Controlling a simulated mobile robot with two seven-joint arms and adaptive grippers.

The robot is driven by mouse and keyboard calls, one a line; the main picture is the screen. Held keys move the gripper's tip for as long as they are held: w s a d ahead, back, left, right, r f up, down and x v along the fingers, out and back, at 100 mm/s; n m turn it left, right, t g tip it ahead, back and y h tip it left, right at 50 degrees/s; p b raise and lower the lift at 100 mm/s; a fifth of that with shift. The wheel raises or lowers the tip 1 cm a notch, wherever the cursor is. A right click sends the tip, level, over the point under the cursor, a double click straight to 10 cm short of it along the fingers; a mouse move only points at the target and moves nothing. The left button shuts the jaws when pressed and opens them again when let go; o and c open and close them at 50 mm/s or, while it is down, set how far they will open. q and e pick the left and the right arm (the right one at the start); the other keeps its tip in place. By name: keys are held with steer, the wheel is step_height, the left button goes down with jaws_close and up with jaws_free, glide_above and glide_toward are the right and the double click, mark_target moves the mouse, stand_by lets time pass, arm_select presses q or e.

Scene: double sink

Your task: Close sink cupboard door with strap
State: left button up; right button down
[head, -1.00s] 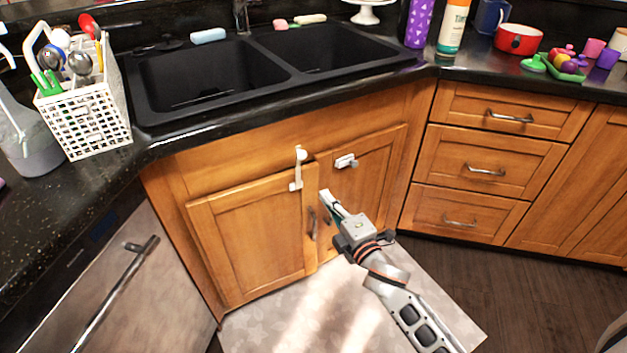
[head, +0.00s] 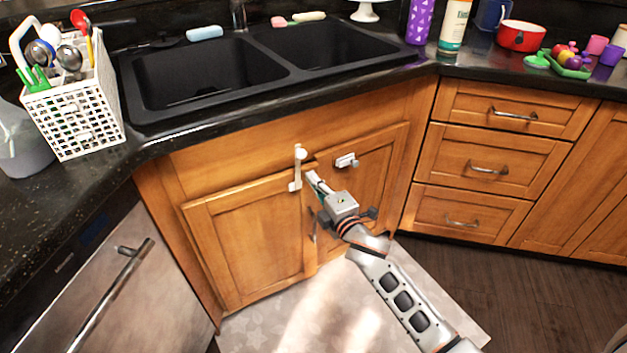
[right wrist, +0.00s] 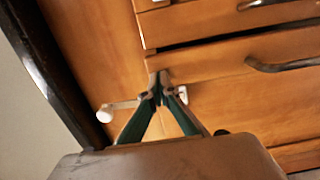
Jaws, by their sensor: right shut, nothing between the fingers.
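The left sink cupboard door (head: 248,240) looks slightly ajar, with its right edge standing out. The right cupboard door (head: 368,185) looks flush. A white strap (head: 297,167) stands upright at the left door's top right corner; it also shows in the right wrist view (right wrist: 122,105). A white catch (head: 346,161) sits on the right door near its top. My right gripper (head: 312,176) is shut and empty, its tips just right of the strap near the left door's upper edge. In the right wrist view its fingertips (right wrist: 160,82) meet between strap and catch. I cannot tell whether they touch the door. My left gripper is not in view.
The black double sink (head: 210,75) and counter edge overhang the doors. Drawers (head: 490,165) stand to the right and a steel-fronted appliance (head: 90,270) to the left. A pale mat (head: 290,325) lies on the floor.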

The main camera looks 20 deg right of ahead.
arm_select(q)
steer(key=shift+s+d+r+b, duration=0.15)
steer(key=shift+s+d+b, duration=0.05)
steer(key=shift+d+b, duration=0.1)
arm_select(e)
steer(key=w, duration=0.3)
steer(key=shift+w+r, duration=0.2)
steer(key=shift+r, duration=0.05)
steer(key=shift+r, duration=0.1)
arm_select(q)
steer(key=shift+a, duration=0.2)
arm_select(e)
steer(key=shift+s+d, duration=0.1)
